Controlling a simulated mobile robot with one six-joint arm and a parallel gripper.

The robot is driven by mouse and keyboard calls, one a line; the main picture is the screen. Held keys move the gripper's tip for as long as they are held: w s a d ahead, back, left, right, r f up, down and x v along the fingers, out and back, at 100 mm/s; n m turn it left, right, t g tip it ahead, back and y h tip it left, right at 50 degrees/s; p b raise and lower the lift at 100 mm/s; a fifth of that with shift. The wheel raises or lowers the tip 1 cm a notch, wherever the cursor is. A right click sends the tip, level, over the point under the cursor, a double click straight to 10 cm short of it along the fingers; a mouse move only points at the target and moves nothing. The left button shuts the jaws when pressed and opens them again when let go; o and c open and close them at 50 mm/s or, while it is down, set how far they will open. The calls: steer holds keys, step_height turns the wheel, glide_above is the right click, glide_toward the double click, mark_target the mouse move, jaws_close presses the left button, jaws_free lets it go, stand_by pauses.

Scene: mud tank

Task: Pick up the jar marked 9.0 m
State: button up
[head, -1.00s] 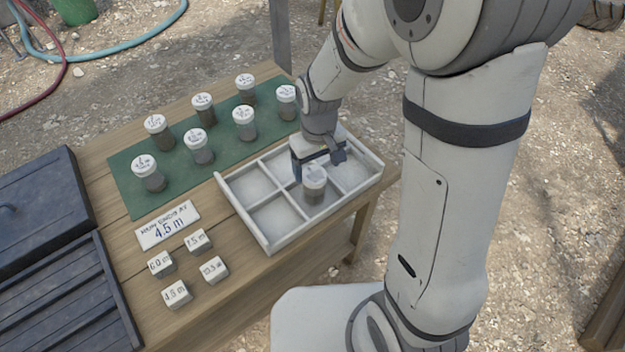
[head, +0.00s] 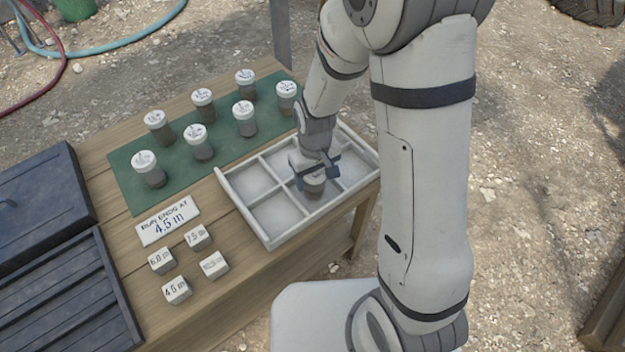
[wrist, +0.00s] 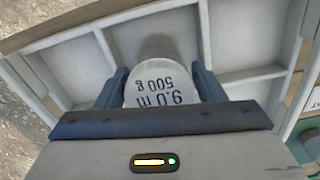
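The jar marked 9.0 m (head: 314,187) stands upright in the front middle compartment of the white divided tray (head: 267,243). It has a pale lid and a darker body. In the wrist view its lid (wrist: 163,90) reads "9.0 m 500 g", upside down. My gripper (head: 316,174) is over the tray, pointing down, with its blue-grey fingers on either side of the jar. In the wrist view, the fingers of my gripper (wrist: 160,85) flank the lid closely. They look open around it; contact is not clear.
Several white-lidded jars (head: 196,143) stand on a green mat (head: 128,189) behind and left of the tray. A sign reading 4.5 m (head: 168,223) and several small marked blocks (head: 177,290) lie in front. A dark case (head: 45,210) is at left. Tray dividers surround the jar closely.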

steer(key=c, duration=1)
steer(key=shift+c, duration=0.2)
steer(key=shift+r, duration=0.1)
